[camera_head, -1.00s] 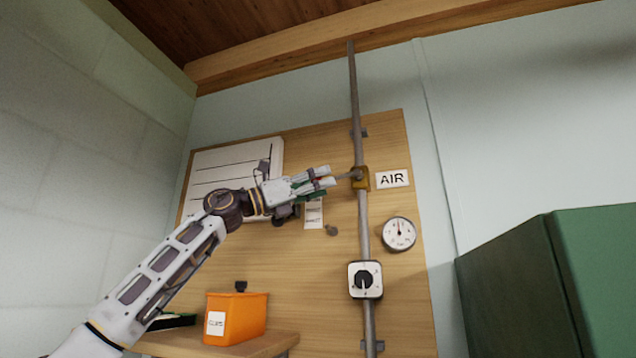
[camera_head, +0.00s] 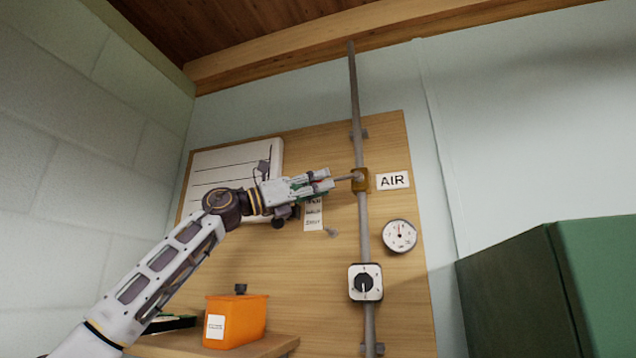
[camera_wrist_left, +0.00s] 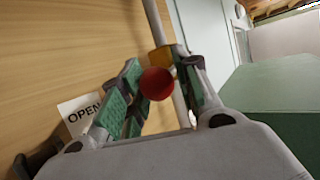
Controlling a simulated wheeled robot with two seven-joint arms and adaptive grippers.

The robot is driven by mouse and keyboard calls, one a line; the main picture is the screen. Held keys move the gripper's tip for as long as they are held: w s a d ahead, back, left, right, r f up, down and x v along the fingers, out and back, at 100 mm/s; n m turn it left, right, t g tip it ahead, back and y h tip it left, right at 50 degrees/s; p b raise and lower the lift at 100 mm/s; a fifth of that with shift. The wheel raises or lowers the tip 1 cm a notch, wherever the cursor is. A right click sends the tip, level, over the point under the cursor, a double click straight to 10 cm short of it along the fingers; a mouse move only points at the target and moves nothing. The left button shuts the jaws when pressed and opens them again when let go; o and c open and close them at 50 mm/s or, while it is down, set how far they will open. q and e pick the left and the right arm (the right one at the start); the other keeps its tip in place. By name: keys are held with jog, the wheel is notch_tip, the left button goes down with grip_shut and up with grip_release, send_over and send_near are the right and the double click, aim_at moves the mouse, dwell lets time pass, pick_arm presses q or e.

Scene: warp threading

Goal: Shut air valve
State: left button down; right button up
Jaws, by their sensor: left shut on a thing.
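The air valve is an ochre block (camera_head: 361,180) on the grey vertical pipe, beside a white AIR label (camera_head: 392,181). Its thin grey lever (camera_head: 345,179) points left, roughly level and across the pipe. My left gripper (camera_head: 326,181) is at the lever's outer end, left of the valve, and shut on it. In the left wrist view the lever's red ball knob (camera_wrist_left: 156,83) sits between the green-padded fingers, with the valve body (camera_wrist_left: 161,58) just beyond. My right gripper is not in view.
A white tag (camera_head: 313,217) hangs below the gripper; OPEN is legible on it (camera_wrist_left: 80,115) in the wrist view. A round gauge (camera_head: 400,236) and a dial box (camera_head: 365,282) are lower down. An orange bin (camera_head: 236,320) stands on a shelf. A green cabinet (camera_head: 560,290) is at right.

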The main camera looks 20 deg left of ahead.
pick_arm(q)
jog(key=shift+a+r+m+p, duration=0.25)
jog(key=shift+r+p, duration=0.45)
jog(key=shift+p, duration=0.35)
jog(key=shift+r+m+g+y, duration=0.3)
jog(key=shift+m+g+y, duration=0.05)
jog(key=shift+g+y, duration=0.15)
jog(key=c, duration=1.1)
grip_release()
jog(key=shift+o, duration=0.2)
jog(key=shift+w+f, duration=0.1)
jog(key=shift+f, duration=0.05)
jog(key=shift+d, duration=0.1)
jog(key=shift+v, duration=0.75)
jog(key=v, duration=1)
jog(key=shift+a, duration=0.25)
